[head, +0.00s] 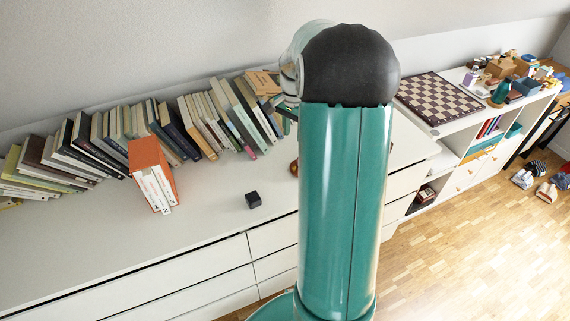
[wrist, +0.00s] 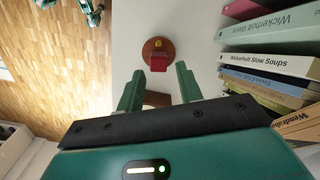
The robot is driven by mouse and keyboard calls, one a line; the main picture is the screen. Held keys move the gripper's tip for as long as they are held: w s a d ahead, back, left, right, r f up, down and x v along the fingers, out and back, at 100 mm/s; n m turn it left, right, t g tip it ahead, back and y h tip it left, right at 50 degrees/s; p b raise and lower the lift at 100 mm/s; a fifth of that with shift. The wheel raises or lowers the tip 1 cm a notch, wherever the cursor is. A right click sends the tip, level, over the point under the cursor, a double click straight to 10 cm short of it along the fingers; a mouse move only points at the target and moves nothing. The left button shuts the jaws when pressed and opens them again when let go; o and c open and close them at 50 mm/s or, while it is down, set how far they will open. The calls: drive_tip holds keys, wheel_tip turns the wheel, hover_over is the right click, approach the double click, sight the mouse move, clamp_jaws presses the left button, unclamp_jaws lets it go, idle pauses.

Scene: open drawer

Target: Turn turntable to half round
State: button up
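In the wrist view, the turntable (wrist: 148,47) is a small round brown disc on the white cabinet top. A red block (wrist: 158,63) is on its near side and a small yellow piece (wrist: 158,44) lies farther back. My gripper (wrist: 157,76) is open, its two green fingers apart with the disc ahead of their tips. I see no contact with the turntable. In the head view, a small brown edge (head: 294,168) beside my arm may be the turntable. My arm hides the rest, and my gripper does not show there.
A row of books (head: 205,122) lines the wall; books (wrist: 268,67) also stand close right of my gripper in the wrist view. A chessboard (head: 437,97) lies at right.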

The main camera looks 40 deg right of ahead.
sight(294, 167)
drive_tip(key=f, duration=1.3)
drive_tip(key=shift+s+d+f, duration=0.15)
drive_tip(key=shift+d+f, duration=0.15)
clamp_jaws()
